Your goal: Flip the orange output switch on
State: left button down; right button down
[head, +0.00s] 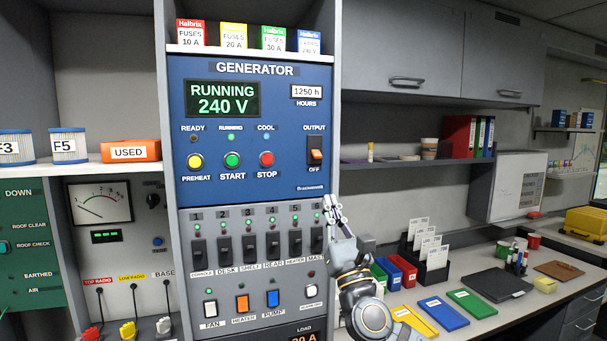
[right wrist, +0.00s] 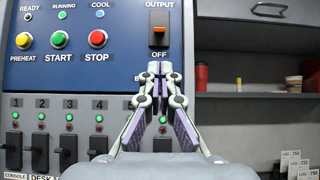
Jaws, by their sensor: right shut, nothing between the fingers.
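The orange output switch (head: 315,154) sits in a black plate on the right side of the blue generator panel (head: 250,173). OUTPUT is written above it and OFF below it. Its orange lever is toward the lower part of the plate. It also shows in the right wrist view (right wrist: 159,29), straight above my fingertips. My right gripper (head: 333,203) is shut and empty, below the switch and apart from it, near the panel's lower right corner. Its fingertips (right wrist: 160,68) show in the right wrist view just under the OFF label. My left gripper is not in view.
The panel display (head: 223,99) reads RUNNING 240 V. Below the panel is a row of black breaker switches (head: 248,248), close to my right gripper. START and STOP buttons (head: 266,159) are left of the switch. A counter with coloured folders (head: 414,321) lies to the right.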

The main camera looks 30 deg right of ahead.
aim_at(319, 171)
dwell(0.3)
jog(key=p+x, duration=0.5)
jog(key=x, duration=0.4)
jog(key=shift+s+r+p, duration=0.1)
jog(key=shift+r+p, duration=0.05)
jog(key=shift+p, duration=0.15)
jog(key=shift+w+r, duration=0.25)
jog(key=shift+w, duration=0.2)
jog(key=shift+w+d, duration=0.1)
jog(key=shift+w, duration=0.05)
